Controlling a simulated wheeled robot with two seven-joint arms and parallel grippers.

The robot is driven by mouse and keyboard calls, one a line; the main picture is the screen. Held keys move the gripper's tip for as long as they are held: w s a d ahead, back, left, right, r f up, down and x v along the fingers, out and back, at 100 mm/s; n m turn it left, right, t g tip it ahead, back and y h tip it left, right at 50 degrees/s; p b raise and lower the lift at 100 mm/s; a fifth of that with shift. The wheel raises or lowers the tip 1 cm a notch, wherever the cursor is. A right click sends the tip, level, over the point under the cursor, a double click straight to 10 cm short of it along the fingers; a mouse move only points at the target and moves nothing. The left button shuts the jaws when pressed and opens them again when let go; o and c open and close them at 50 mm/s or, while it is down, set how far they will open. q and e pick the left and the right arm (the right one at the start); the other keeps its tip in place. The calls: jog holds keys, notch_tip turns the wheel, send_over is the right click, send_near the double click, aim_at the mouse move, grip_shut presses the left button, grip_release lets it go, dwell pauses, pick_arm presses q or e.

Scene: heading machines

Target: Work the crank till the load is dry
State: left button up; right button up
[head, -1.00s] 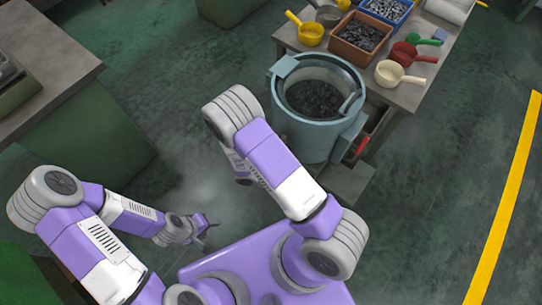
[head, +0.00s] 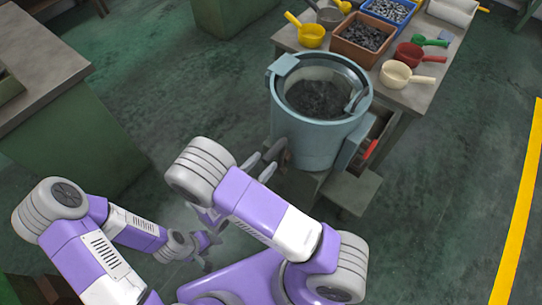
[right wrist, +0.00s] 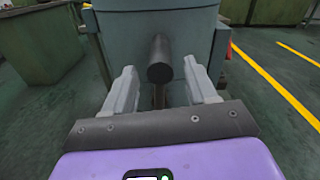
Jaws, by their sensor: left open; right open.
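The blue-grey drum machine (head: 310,143) stands in the middle of the head view, its round top open. The load (head: 318,97), dark small parts, lies inside and looks blurred. The dark crank handle (head: 283,152) sticks out on the drum's left side. In the right wrist view the crank handle (right wrist: 159,62) points toward me. My right gripper (head: 259,168) is open at the handle; its fingers (right wrist: 161,88) stand left and right of the handle, apart from it. My left gripper (head: 208,255) is open and empty, low over the floor at the lower left.
A table (head: 440,70) behind the drum holds a brown crate (head: 362,35) of parts, a blue crate (head: 390,10) and several scoops. A red lever (head: 370,148) sits at the drum's right. A green bench (head: 75,150) stands at left. The floor at right is clear.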

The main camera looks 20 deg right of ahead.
aim_at(270, 155)
jog(key=shift+b+x, duration=0.3)
jog(key=shift+x, duration=1.9)
grip_shut()
